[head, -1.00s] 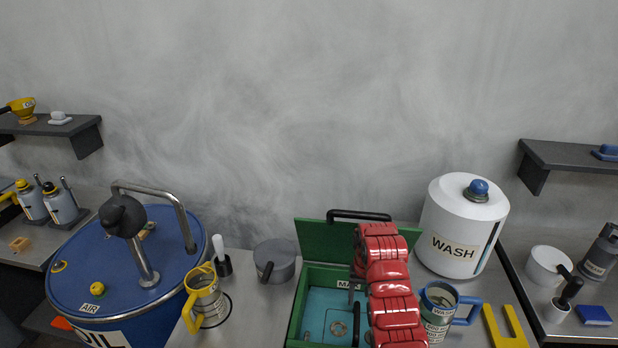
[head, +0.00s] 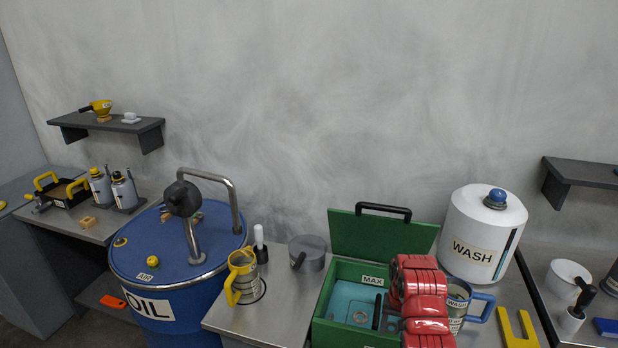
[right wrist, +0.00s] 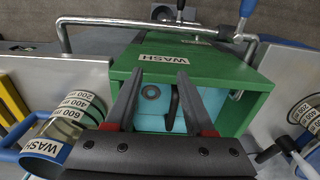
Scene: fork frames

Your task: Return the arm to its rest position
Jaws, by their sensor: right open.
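My right arm (head: 420,300), with red links, stands over the right side of the green box (head: 325,303) in the head view. In the right wrist view my right gripper (right wrist: 159,76) is open, its two dark fingers apart with nothing between them. The fingers point over the green box (right wrist: 222,72), which is marked WASH on the wall in that view. In the box, a ring-shaped washer (right wrist: 151,92) and a black handle-like piece (right wrist: 174,103) show on a light-blue floor. The fingertips are hidden or unclear in the head view. My left gripper is not in view.
The green lid (head: 375,234) stands open. The white WASH canister (head: 484,235) and a blue-handled jug (head: 458,299) are close right of the arm. A yellow-handled jug (head: 243,275), grey pot (head: 309,254) and blue OIL drum (head: 165,255) are left. A yellow fork-shaped piece (head: 517,327) lies right.

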